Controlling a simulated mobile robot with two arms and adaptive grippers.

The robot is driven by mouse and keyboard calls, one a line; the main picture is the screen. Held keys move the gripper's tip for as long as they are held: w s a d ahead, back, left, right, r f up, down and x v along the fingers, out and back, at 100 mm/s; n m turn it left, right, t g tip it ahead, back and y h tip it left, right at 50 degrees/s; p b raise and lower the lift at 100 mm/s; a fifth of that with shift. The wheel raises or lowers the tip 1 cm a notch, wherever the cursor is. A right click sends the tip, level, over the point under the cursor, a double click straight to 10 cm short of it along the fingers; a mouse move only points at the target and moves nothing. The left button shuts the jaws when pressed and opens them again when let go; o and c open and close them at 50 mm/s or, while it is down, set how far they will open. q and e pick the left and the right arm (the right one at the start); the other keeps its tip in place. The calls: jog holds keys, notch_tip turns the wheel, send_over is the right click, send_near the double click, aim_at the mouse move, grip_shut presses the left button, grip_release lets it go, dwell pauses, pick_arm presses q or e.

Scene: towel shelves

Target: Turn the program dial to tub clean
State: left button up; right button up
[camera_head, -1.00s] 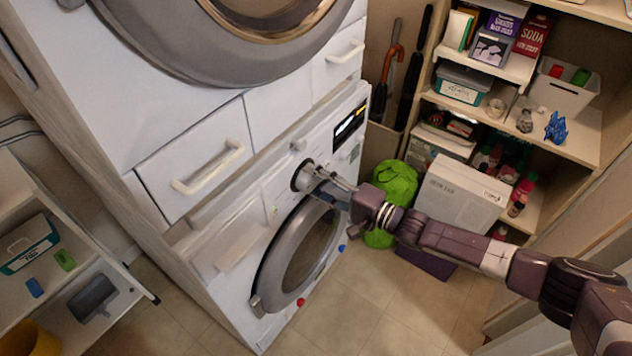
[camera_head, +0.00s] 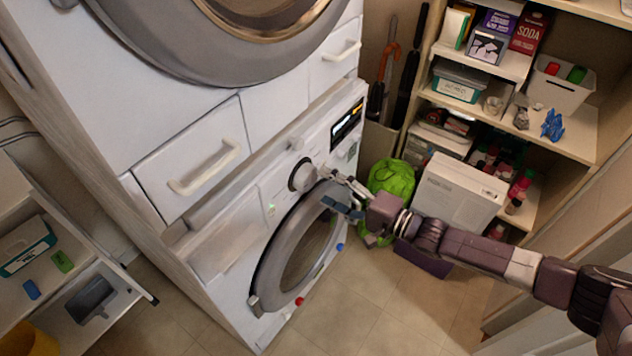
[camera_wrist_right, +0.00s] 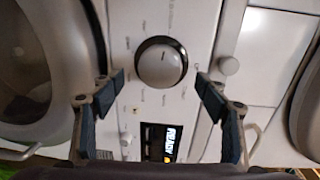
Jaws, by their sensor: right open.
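The program dial (camera_head: 302,176) is a round silver knob with a dark ring on the lower washer's front panel. It shows large in the right wrist view (camera_wrist_right: 162,62), with small labels around it that I cannot read. My right gripper (camera_head: 341,190) is open and empty, just right of the dial in the head view and apart from it. In the right wrist view its two fingers (camera_wrist_right: 160,84) stand on either side of the dial's lower part, without visible contact. My left gripper is not in view.
The washer's round door (camera_head: 296,250) is below the dial, and a lit display (camera_head: 347,124) is to its right. A drawer with a white handle (camera_head: 204,166) is above left. A green bag (camera_head: 392,178) and a white box (camera_head: 458,193) stand behind my right arm.

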jog(key=v, duration=0.7)
jog(key=shift+s+d, duration=0.1)
